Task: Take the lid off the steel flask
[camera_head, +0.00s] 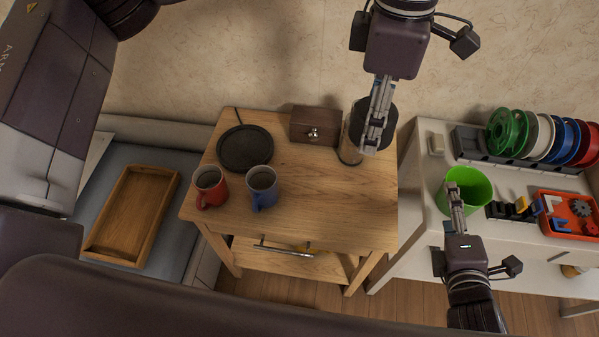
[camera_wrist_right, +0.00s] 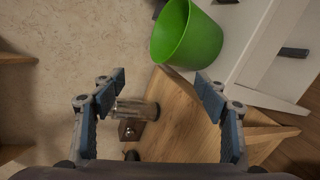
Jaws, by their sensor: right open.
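The steel flask (camera_head: 347,145) stands at the back right of the wooden table, partly hidden by my left gripper (camera_head: 372,145). A dark round shape (camera_head: 389,112) shows behind its fingers near the flask's upper end; I cannot tell whether it is the lid. The left fingers are edge-on, so their opening and any contact are unclear. My right gripper (camera_head: 455,196) is in front of the green bin, apart from the flask. In the right wrist view the right gripper (camera_wrist_right: 160,82) is open and empty, with the flask (camera_wrist_right: 136,110) farther off, its upper end beside one finger.
On the wooden table (camera_head: 300,205) are a wooden box (camera_head: 314,122), a black round plate (camera_head: 245,148), a red mug (camera_head: 210,187) and a blue mug (camera_head: 262,186). The green bin (camera_head: 468,188), spools (camera_head: 530,135) and a red-orange tray (camera_head: 565,228) occupy the white bench at right.

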